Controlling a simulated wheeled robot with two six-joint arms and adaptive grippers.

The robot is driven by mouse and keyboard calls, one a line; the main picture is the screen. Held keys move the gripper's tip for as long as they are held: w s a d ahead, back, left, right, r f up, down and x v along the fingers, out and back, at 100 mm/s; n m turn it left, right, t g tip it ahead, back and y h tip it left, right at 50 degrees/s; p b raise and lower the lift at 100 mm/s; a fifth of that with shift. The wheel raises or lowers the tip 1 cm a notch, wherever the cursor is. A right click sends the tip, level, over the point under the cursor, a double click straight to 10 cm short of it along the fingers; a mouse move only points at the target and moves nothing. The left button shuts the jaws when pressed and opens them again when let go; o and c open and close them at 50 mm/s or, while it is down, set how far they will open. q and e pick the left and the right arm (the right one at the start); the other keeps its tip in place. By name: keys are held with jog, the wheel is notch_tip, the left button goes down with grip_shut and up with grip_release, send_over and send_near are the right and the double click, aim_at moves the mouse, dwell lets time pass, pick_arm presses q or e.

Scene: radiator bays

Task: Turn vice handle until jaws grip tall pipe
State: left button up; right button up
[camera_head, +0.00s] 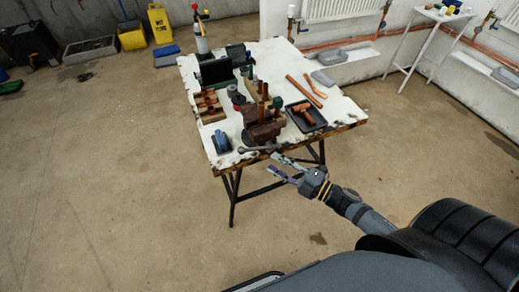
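The vice (264,132), a rusty brown block, stands at the front edge of the white-topped workbench (225,150). Upright copper pipes rise at the vice; the tall pipe appears to be the one in the middle (265,92). I cannot tell whether the jaws touch it. A grey bar that looks like the vice handle (257,149) lies across the front of the vice at the bench edge. My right gripper (271,162) is just in front of that edge, fingers spread and empty, pointing left, close to the bar but seemingly apart. My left gripper is out of view.
A black tray (305,117) with copper fittings sits right of the vice. A blue object (222,141) and copper pieces on wood (210,108) are left. A loose copper pipe (306,91) lies farther back. The floor (130,190) left of the bench is clear.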

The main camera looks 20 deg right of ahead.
aim_at(248, 149)
jog(key=b+x, duration=0.2)
jog(key=x, duration=0.3)
jog(key=b+x, duration=0.2)
jog(key=x, duration=0.3)
jog(key=shift+s+a+r, duration=0.15)
jog(key=shift+r, duration=0.05)
jog(key=shift+w+a+f, duration=0.15)
jog(key=shift+w+a, duration=0.25)
jog(key=shift+w, duration=0.05)
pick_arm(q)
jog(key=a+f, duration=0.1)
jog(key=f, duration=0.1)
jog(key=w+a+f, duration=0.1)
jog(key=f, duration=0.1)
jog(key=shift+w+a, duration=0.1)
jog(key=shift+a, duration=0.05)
pick_arm(e)
jog(key=c, duration=0.7)
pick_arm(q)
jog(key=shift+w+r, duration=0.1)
pick_arm(e)
jog(key=shift+d, duration=0.1)
grip_shut()
